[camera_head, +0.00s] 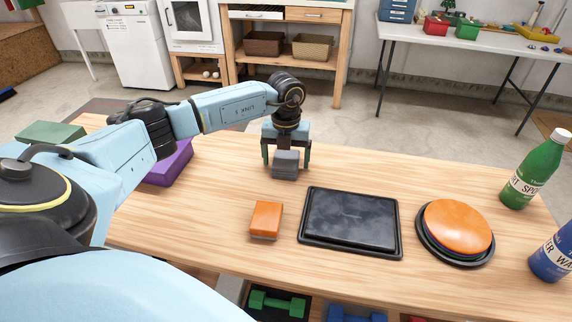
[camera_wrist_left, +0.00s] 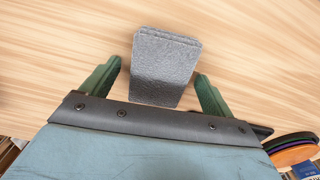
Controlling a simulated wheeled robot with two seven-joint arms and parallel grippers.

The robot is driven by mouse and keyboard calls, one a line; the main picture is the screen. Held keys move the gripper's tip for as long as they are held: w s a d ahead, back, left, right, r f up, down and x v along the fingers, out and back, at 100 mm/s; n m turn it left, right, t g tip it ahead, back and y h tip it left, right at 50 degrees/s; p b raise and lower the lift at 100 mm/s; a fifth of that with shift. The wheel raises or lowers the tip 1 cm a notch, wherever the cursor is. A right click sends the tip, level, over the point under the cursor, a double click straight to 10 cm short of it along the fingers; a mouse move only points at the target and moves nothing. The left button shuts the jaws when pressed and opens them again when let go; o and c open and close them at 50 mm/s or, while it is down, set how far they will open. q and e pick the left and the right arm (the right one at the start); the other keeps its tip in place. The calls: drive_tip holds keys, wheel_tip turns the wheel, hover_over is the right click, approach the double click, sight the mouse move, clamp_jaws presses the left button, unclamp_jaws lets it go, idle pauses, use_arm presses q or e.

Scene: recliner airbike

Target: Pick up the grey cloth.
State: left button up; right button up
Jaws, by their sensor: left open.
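The grey cloth (camera_head: 286,165) is a small folded block on the wooden table, near its far edge. In the left wrist view the cloth (camera_wrist_left: 163,68) lies in front of and partly between my fingers, with a gap on each side. My left gripper (camera_head: 286,155) is open over the cloth, its fingers pointing down at the cloth's left and right sides. The left gripper's green fingers also show in the left wrist view (camera_wrist_left: 158,85). Whether the fingertips touch the table is not clear. My right gripper is not in view.
An orange block (camera_head: 266,219), a black tray (camera_head: 310,243) with a dark slab and a stack of discs (camera_head: 458,227) sit nearer on the table (camera_head: 190,235). A purple block (camera_head: 172,165) is left. Green (camera_head: 536,170) and blue (camera_head: 553,254) bottles stand right.

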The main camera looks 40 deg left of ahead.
sight(286, 159)
use_arm(q)
drive_tip(key=shift+f, duration=0.1)
drive_tip(key=shift+c, duration=0.2)
drive_tip(key=c, duration=1)
drive_tip(key=shift+r, duration=0.4)
wheel_tip(286, 159, up, 9)
drive_tip(key=shift+r+p, duration=0.15)
drive_tip(key=shift+p, duration=0.75)
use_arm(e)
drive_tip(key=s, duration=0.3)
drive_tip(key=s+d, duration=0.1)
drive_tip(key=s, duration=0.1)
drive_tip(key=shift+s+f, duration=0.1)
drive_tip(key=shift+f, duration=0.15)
